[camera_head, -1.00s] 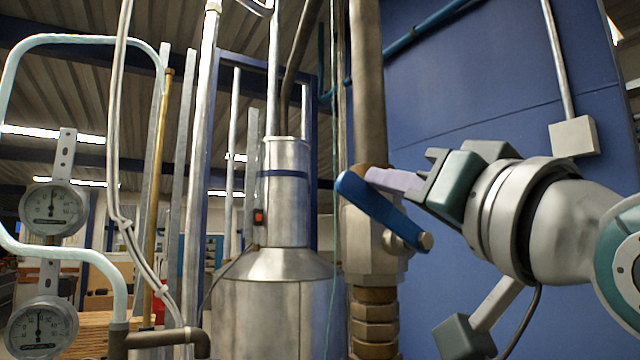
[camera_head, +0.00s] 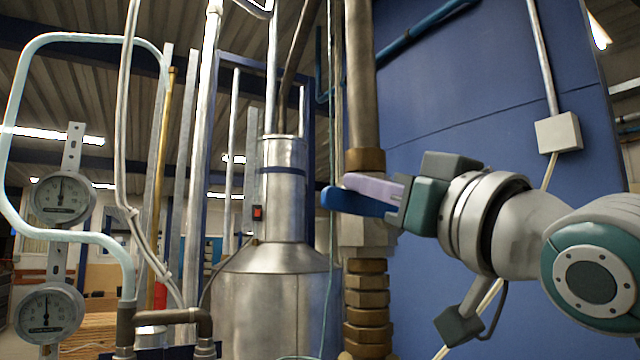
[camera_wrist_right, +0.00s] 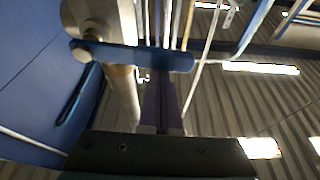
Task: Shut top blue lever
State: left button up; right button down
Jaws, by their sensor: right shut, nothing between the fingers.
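The blue lever (camera_head: 358,203) sits on the valve of the vertical brown pipe in the head view. It lies nearly level, its free end to the left. In the right wrist view the lever (camera_wrist_right: 135,57) runs across the top, with its pivot at the left. My right gripper (camera_head: 372,187) is shut and empty, its pale purple fingers lying along the lever's upper edge. In the right wrist view the fingers (camera_wrist_right: 162,100) reach up to the lever and seem to touch it; exact contact is unclear. The lever's pivot is hidden behind the gripper in the head view. My left gripper is out of view.
The brown pipe (camera_head: 362,85) rises above the valve, with brass fittings (camera_head: 367,300) below. A metal tank (camera_head: 275,300) stands to the left, with two gauges (camera_head: 62,198) farther left. A blue wall panel (camera_head: 480,100) is behind my right arm.

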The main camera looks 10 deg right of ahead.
jog(key=shift+a+f+n, duration=0.1)
jog(key=shift+f+n, duration=0.4)
jog(key=shift+n, duration=0.1)
jog(key=shift+y, duration=0.4)
jog(key=shift+r, duration=0.1)
